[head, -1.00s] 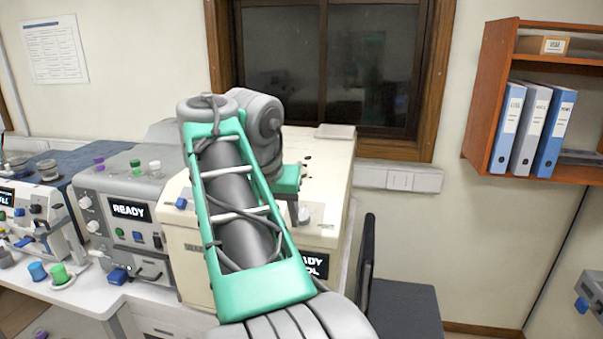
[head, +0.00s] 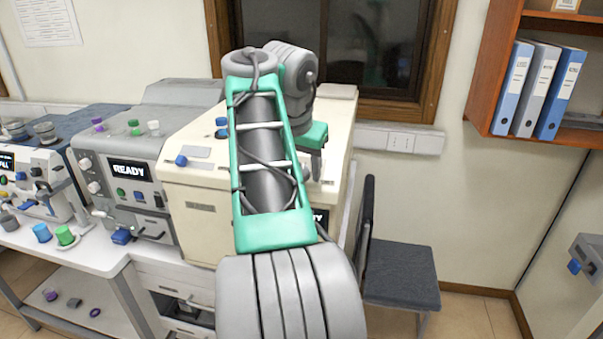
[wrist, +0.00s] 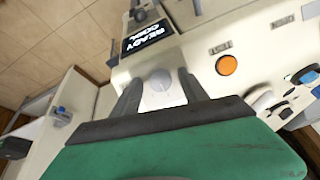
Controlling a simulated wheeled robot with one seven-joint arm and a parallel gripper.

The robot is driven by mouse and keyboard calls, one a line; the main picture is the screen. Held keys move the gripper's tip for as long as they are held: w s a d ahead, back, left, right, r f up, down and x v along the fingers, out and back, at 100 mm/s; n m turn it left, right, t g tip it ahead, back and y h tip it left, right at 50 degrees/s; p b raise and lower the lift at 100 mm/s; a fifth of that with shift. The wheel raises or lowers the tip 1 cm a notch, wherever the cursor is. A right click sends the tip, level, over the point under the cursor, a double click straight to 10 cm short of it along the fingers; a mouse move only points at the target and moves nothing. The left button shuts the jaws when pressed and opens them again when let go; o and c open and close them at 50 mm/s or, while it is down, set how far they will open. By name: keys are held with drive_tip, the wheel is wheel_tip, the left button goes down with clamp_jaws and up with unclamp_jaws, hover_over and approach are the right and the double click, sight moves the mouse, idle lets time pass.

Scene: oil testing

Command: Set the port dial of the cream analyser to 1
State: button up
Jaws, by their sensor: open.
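The cream analyser (head: 190,225) stands in the middle of the head view, with much of its front and right side hidden behind my arm. My gripper (wrist: 161,84) is open, with one grey finger on each side of the pale dial. I cannot tell whether the fingers touch it. The dial's setting is too small to read, and whether it is the port dial is unclear.
A grey analyser (head: 125,175) reading READY stands left of the cream one. Floor beyond the chair is clear.

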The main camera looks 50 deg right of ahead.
clamp_jaws()
idle(0.5)
